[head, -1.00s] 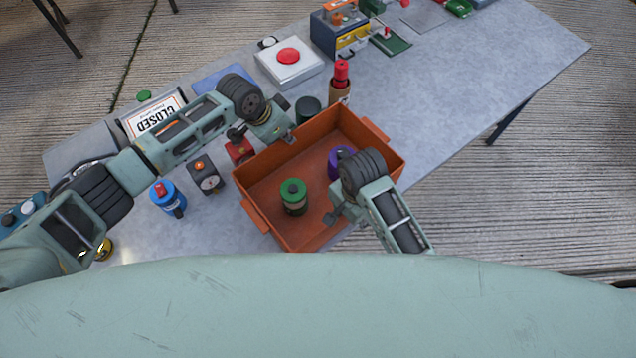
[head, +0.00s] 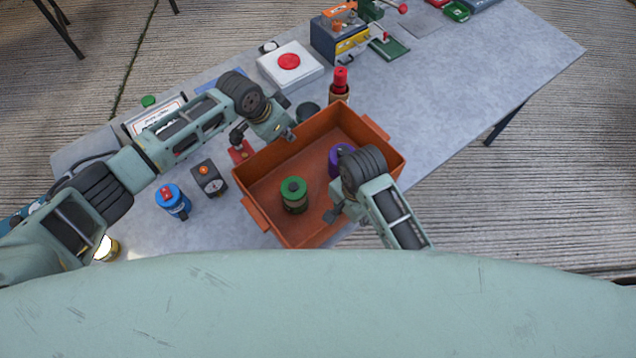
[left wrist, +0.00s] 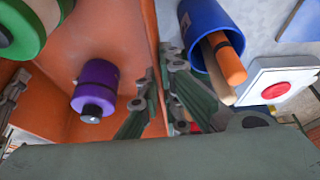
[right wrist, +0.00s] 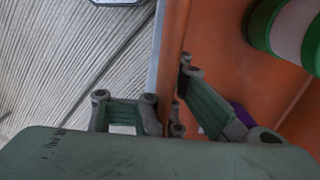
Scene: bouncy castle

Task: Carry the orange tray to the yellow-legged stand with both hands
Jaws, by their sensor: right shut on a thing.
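The orange tray (head: 262,180) is between my arms in the head view, over the grey table. A green can (head: 294,196) and a purple can (head: 340,160) stand inside it. My left gripper (head: 287,132) is shut on the tray's far wall; the left wrist view shows the wall (left wrist: 152,35) between its fingers (left wrist: 158,85). My right gripper (head: 337,212) is shut on the near wall, which also shows between its fingers in the right wrist view (right wrist: 168,105). No yellow-legged stand is in view.
The grey table (head: 440,110) is bare on its right side. A red-button box (head: 290,66), a red-topped bottle (head: 340,85), a blue can (head: 172,200) and a dark gauge box (head: 209,180) are around the tray. Concrete floor (head: 560,190) lies open at right.

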